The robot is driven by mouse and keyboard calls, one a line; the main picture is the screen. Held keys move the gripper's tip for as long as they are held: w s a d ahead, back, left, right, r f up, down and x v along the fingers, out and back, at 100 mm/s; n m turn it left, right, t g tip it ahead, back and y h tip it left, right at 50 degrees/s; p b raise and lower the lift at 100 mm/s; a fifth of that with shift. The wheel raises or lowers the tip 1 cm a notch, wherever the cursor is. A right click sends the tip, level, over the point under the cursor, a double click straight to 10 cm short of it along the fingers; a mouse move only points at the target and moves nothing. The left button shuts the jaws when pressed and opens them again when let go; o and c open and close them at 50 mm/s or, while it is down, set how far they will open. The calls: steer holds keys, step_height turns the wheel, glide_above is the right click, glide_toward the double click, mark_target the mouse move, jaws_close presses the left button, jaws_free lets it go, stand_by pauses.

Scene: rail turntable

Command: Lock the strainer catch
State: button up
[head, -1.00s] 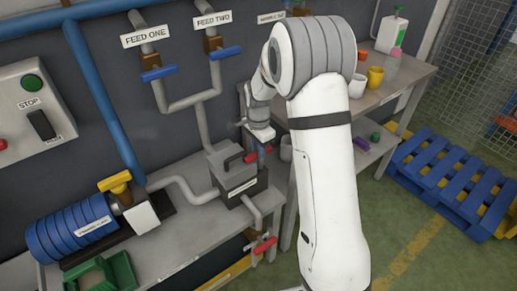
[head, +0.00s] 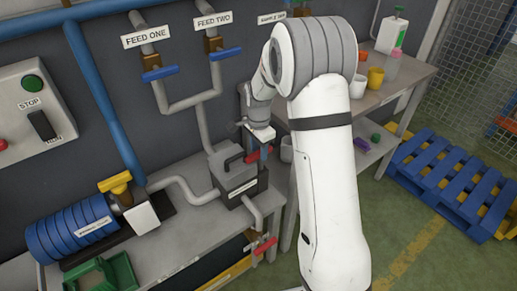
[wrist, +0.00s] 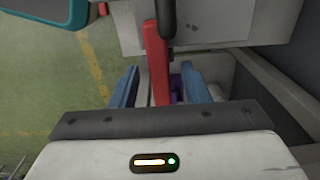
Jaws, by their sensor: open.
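The strainer is a grey box (head: 236,172) with a black handle on its lid, standing on the bench in the head view. Its red catch (head: 252,157) is at the box's right side, close to my gripper (head: 262,155). In the wrist view the red catch (wrist: 155,60) is a long bar running down between the two blue fingers of my gripper (wrist: 158,82). The fingers are open, with gaps on both sides of the bar. Part of the strainer lid (wrist: 215,22) shows at the top right there. My arm hides some of the strainer's right surroundings in the head view.
Two blue-handled feed valves (head: 160,74) are on the wall pipes above. A red-handled drain valve (head: 264,244) is below the strainer. A blue finned motor (head: 70,232) and a green bin (head: 105,275) stand left. A side table (head: 395,85) with cups is right.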

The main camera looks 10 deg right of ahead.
step_height(320, 180, up, 8)
steer(key=shift+f, duration=0.15)
stand_by(0.6)
steer(key=s+d+r+n+t+p, duration=0.15)
steer(key=s+r+n, duration=0.35)
steer(key=s+r, duration=0.55)
steer(key=s+n+t+p, duration=0.1)
steer(key=s+n, duration=0.7)
steer(key=s, duration=0.9)
steer(key=shift+s+d+r, duration=0.2)
steer(key=shift+s, duration=0.2)
